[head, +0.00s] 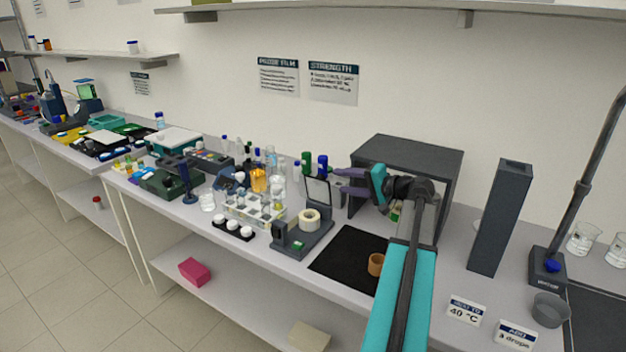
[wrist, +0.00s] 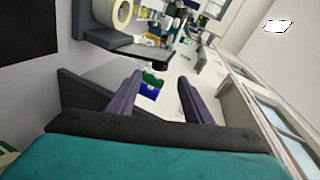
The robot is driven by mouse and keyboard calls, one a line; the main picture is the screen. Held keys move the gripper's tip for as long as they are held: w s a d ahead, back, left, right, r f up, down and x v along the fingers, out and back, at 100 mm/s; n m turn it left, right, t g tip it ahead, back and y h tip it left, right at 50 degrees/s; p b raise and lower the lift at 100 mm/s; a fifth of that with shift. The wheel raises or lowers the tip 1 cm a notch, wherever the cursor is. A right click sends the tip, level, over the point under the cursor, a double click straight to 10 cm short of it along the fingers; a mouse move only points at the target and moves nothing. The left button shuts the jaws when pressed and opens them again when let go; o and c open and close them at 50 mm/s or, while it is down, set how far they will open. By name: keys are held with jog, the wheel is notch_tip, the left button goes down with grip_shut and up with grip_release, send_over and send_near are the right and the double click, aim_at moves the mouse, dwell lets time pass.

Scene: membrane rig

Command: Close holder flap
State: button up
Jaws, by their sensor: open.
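The holder (head: 303,238) is a dark grey stand on the bench with a cream roll (head: 309,217) on it. Its flap (head: 318,190), a pale panel with a dark rim, stands raised at the back of the holder. My gripper (head: 337,181) is open and empty, just right of the flap, with its purple fingers pointing left. In the wrist view the open fingers (wrist: 157,88) show, with the roll (wrist: 122,14) and holder at the upper left. I cannot tell whether a finger touches the flap.
A dark open-fronted box (head: 410,150) stands behind my gripper. A black mat (head: 340,260) with an orange-brown cup (head: 376,264) lies right of the holder. Bottles and a tube rack (head: 250,211) crowd the left. A tall dark block (head: 500,217) stands at right.

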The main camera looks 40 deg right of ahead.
aim_at(313, 178)
jog(key=shift+w, duration=0.1)
jog(key=p+x, duration=0.4)
jog(key=x, duration=0.9)
jog(key=shift+w, duration=0.3)
grip_shut()
